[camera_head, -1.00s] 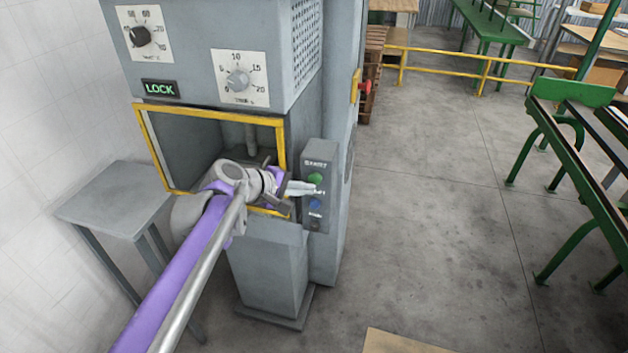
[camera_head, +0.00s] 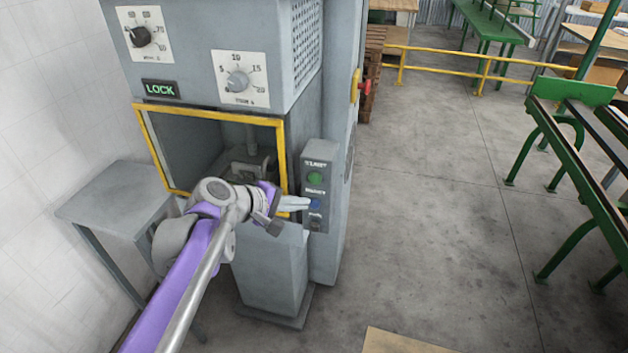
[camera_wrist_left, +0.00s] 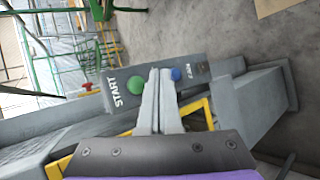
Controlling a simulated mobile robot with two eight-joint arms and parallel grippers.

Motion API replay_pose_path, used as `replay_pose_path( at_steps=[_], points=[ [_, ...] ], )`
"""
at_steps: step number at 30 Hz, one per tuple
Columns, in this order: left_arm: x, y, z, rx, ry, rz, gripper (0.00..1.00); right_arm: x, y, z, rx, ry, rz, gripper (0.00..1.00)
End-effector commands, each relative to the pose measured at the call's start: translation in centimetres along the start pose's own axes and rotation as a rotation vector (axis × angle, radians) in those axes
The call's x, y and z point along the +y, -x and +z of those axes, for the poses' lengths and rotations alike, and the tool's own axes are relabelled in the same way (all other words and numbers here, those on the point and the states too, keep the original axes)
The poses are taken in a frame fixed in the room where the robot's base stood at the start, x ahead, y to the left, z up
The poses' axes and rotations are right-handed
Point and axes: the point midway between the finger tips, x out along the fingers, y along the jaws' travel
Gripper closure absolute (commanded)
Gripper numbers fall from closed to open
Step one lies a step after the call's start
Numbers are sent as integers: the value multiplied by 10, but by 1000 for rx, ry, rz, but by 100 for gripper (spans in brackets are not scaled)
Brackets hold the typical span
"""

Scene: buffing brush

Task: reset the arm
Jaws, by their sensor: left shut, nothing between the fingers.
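My left gripper (camera_head: 303,203) is shut and empty, with its fingertips close to the button box on the front right of the grey machine (camera_head: 268,290). The button box (camera_head: 310,157) carries a green button (camera_head: 315,179) and a blue button (camera_head: 315,203). The fingertips are by the blue button in the head view; I cannot tell if they touch it. In the left wrist view the closed fingers (camera_wrist_left: 160,75) lie between the green button (camera_wrist_left: 136,85) and the blue button (camera_wrist_left: 176,74). My right gripper is not in view.
The yellow-framed opening (camera_head: 210,112) of the machine is just behind my left arm. A lit LOCK sign (camera_head: 160,88) and two dials are above. A grey side table (camera_head: 115,200) stands at left. Open floor (camera_head: 430,200) lies right, before green racks (camera_head: 570,95).

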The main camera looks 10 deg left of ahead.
Motion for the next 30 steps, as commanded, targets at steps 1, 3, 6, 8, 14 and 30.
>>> replay_pose_path(
  at_steps=[1, 3, 6, 8, 14, 30],
  points=[
    [0, 0, 0, 0, 0, 0, 100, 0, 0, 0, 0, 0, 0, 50],
    [0, 0, 0, 0, 0, 0, 100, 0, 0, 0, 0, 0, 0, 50],
    [0, 0, 0, 0, 0, 0, 100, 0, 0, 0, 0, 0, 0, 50],
    [0, 0, 0, 0, 0, 0, 100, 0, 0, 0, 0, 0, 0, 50],
    [0, 0, 0, 0, 0, 0, 100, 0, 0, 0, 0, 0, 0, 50],
    [-192, 62, 94, 10, -873, -521, 100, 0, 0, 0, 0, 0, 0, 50]
  ],
)
